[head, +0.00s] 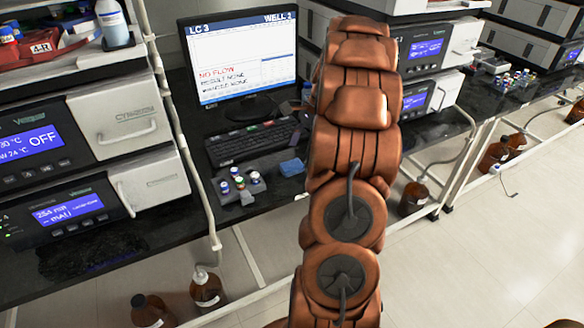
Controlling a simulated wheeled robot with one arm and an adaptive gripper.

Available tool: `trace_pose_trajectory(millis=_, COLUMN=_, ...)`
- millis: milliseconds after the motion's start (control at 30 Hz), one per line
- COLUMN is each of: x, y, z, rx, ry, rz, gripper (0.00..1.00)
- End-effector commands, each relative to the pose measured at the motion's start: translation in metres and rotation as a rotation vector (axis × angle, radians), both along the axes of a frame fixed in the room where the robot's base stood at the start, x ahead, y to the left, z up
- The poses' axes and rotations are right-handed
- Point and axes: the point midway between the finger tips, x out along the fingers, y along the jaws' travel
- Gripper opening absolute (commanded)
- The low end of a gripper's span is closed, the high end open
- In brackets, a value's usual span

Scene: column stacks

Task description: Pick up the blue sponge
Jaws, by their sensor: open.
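The blue sponge (292,167) is a small blue block lying on the dark bench top, right of a grey vial holder and below the keyboard. It sits close to the left edge of my copper-coloured arm in the picture. My arm rises through the middle of the view and covers part of the bench behind it.
A grey holder with several small vials (239,184) stands left of the sponge. Behind are a keyboard (251,141) and a monitor (243,62). Stacked instruments (85,130) stand at left. White tubing (186,150) runs along the bench. Brown bottles (207,287) stand below.

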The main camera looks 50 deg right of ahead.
Motion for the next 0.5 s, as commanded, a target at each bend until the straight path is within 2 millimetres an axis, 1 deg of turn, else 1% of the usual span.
trace_pose_trajectory(millis=167, x=0.003, y=0.008, z=-0.013, rx=-0.001, ry=0.000, rz=0.000, gripper=0.76)
trace_pose_trajectory(millis=333, x=0.006, y=0.019, z=-0.034, rx=0.000, ry=0.001, rz=0.002, gripper=0.76)
trace_pose_trajectory(millis=400, x=0.007, y=0.021, z=-0.040, rx=0.000, ry=0.001, rz=0.001, gripper=0.76)
trace_pose_trajectory(millis=500, x=0.008, y=0.022, z=-0.043, rx=-0.001, ry=0.000, rz=0.001, gripper=0.76)
